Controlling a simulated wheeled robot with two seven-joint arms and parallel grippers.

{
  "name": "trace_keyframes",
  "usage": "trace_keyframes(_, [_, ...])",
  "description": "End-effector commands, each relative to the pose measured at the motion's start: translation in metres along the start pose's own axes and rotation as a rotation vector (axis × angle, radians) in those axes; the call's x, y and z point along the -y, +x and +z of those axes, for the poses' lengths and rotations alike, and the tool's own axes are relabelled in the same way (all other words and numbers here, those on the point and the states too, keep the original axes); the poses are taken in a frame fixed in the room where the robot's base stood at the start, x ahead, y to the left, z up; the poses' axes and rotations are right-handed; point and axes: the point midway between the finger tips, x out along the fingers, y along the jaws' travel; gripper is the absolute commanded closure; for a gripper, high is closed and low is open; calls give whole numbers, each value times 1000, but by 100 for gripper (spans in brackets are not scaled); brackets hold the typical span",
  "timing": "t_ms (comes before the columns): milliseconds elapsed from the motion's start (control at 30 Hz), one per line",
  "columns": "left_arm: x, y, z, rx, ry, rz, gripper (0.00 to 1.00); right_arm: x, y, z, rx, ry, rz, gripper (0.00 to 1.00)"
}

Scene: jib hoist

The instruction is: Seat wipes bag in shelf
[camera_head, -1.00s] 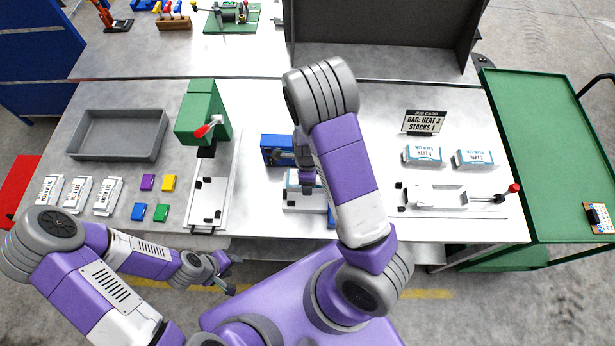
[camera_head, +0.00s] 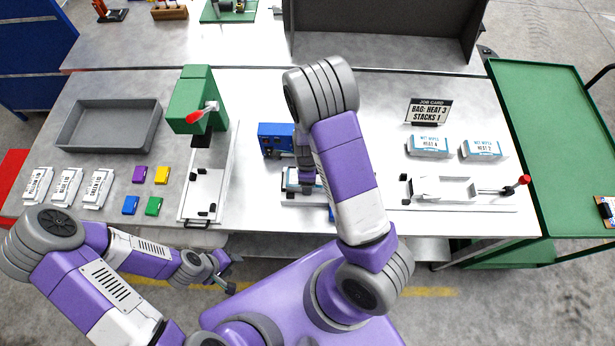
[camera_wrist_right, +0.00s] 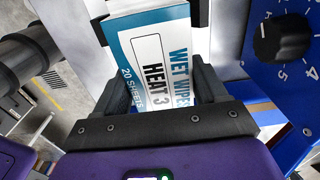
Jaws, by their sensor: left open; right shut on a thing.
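The wipes bag (camera_wrist_right: 158,62), white and blue and marked HEAT 3, is held between the fingers of my right gripper (camera_wrist_right: 165,92). In the head view a part of the bag (camera_head: 291,180) shows beside my right arm, in front of the blue machine (camera_head: 276,139). A pale low plate or shelf (camera_head: 288,201) shows beneath it; whether the bag touches it I cannot tell. My right forearm hides much of this area. My left gripper (camera_head: 230,277) is open and empty, in front of the bench's near edge.
Two more wipes bags (camera_head: 429,146) (camera_head: 481,149) lie below the job card (camera_head: 429,111), which reads HEAT 3, STACKS 1. A white fixture with a red-knobbed lever (camera_head: 442,188) is at right. A green press (camera_head: 192,105) and grey tray (camera_head: 108,125) are at left.

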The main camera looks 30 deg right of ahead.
Motion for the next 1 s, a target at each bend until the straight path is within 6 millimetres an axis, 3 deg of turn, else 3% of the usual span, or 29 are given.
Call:
trace_keyframes(967, [2,5,0,0,0,0,57,0,8,0,0,1,-1,61])
trace_keyframes(1000, [2,5,0,0,0,0,57,0,7,0,0,1,-1,25])
